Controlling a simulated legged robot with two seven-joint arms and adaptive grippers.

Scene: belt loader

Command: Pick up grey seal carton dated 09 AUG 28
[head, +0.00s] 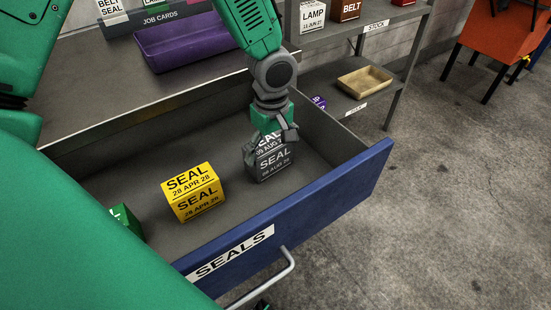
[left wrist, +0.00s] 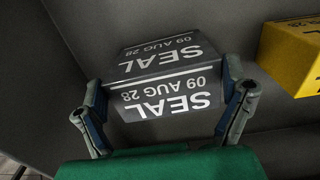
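The grey seal carton (head: 276,164) stands in the open drawer, right of a yellow carton. In the left wrist view the grey carton (left wrist: 162,88) shows "SEAL 09 AUG 28", upside down, on two faces. My left gripper (head: 270,148) reaches down over it from above, hiding part of its top. In the left wrist view the fingers of my left gripper (left wrist: 165,105) flank the carton, one close along each side. Whether they press on it cannot be told. A dark part at the bottom edge of the head view, perhaps my right gripper (head: 262,305), is mostly cut off.
The yellow seal carton (head: 193,191), dated 28 APR 28, and a green carton (head: 126,218) share the drawer. The blue drawer front (head: 330,200) has a handle (head: 290,262). A purple tray (head: 185,40) sits on the bench behind. A shelf stands at the back right.

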